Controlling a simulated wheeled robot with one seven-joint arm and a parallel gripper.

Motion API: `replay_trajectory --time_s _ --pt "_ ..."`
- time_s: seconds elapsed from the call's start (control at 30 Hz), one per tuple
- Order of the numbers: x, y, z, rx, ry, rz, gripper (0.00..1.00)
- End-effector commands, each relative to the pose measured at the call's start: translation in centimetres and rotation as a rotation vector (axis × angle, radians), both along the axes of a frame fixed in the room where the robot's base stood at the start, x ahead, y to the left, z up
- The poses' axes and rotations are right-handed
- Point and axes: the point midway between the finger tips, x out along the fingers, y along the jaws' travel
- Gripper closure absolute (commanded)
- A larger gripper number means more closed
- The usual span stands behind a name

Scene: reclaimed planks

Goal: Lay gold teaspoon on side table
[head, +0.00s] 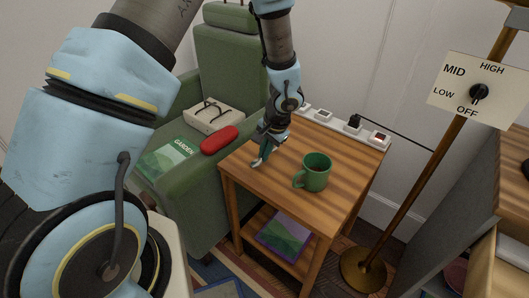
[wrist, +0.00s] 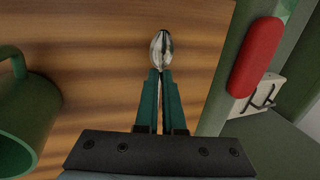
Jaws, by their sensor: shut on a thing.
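My gripper (head: 261,157) is over the left front part of the wooden side table (head: 345,152). In the wrist view its teal fingers (wrist: 160,76) are shut on the teaspoon (wrist: 161,48). The spoon's shiny bowl sticks out past the fingertips and looks more silver than gold there. Its handle is mostly hidden between the fingers. The spoon is close above the tabletop (wrist: 90,40); I cannot tell whether it touches. In the head view the spoon is too small to make out clearly.
A green mug (head: 317,172) with dark contents stands on the table, right of my gripper. A green armchair (head: 228,50) adjoins the table's left, bearing a red case (head: 219,140), a garden book (head: 168,160) and glasses. A power strip (head: 351,125) runs behind. The right tabletop is clear.

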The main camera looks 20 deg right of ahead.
Motion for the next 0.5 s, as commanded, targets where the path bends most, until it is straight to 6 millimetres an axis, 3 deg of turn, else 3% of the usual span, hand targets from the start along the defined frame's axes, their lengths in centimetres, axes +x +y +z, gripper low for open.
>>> replay_trajectory --time_s 0.03,0.33,0.5 --pt "0.00 0.00 0.01 0.000 0.000 0.000 0.92" --pt "-0.01 0.01 0.01 0.000 0.000 0.000 0.59" --pt "-0.01 0.01 0.01 0.000 0.000 0.000 0.59"
